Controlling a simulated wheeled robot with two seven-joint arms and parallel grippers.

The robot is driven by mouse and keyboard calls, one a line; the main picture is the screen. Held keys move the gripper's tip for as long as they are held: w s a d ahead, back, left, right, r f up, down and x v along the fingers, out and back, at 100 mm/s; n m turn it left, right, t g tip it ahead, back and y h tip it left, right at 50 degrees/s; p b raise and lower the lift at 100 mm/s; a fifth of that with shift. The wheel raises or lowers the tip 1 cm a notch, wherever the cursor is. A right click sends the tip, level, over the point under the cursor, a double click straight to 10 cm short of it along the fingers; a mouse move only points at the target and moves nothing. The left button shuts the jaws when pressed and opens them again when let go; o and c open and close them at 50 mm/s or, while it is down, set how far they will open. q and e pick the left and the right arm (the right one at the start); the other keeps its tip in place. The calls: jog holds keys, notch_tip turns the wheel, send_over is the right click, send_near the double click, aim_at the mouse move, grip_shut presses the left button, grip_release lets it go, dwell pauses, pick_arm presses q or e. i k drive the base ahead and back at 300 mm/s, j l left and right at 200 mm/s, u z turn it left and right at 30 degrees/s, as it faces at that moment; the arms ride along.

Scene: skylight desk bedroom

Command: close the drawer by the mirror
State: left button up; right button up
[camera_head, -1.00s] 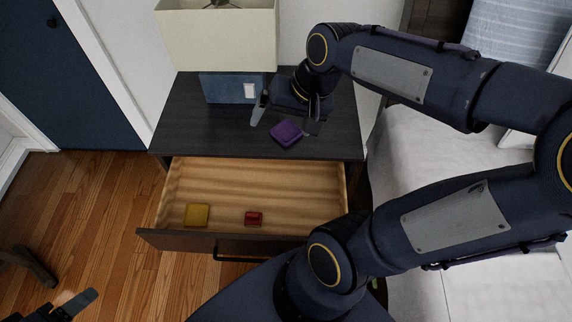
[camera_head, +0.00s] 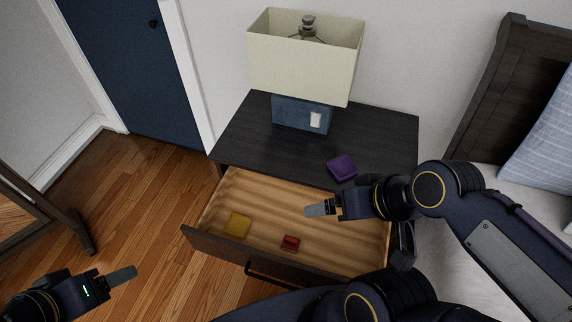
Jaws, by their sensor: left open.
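The drawer (camera_head: 214,245) of the dark nightstand (camera_head: 240,135) is pulled open, showing its light wood inside. A yellow block (camera_head: 238,225) and a red block (camera_head: 290,243) lie in it. Its front has a dark bar handle (camera_head: 268,276), partly hidden by my arm. A dark-framed piece, seemingly the mirror (camera_head: 45,215), stands at the left edge. My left gripper (camera_head: 100,282) is open and empty at the lower left, apart from the drawer front. My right gripper (camera_head: 330,208) is over the drawer's right part; only one finger shows clearly.
A purple block (camera_head: 342,167) lies on the nightstand top near its front edge. A lamp with a cream shade (camera_head: 306,58) and blue base (camera_head: 300,113) stands behind. The bed (camera_head: 478,185) is on the right. Wood floor (camera_head: 140,215) is clear left of the drawer.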

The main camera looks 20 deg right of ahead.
aim_at(331, 251)
jog(key=j+z, duration=0.2)
jog(key=z, duration=0.25)
jog(key=k+j+z, duration=0.15)
jog(key=z, duration=0.25)
jog(key=k+j+z, duration=0.15)
jog(key=z, duration=0.3)
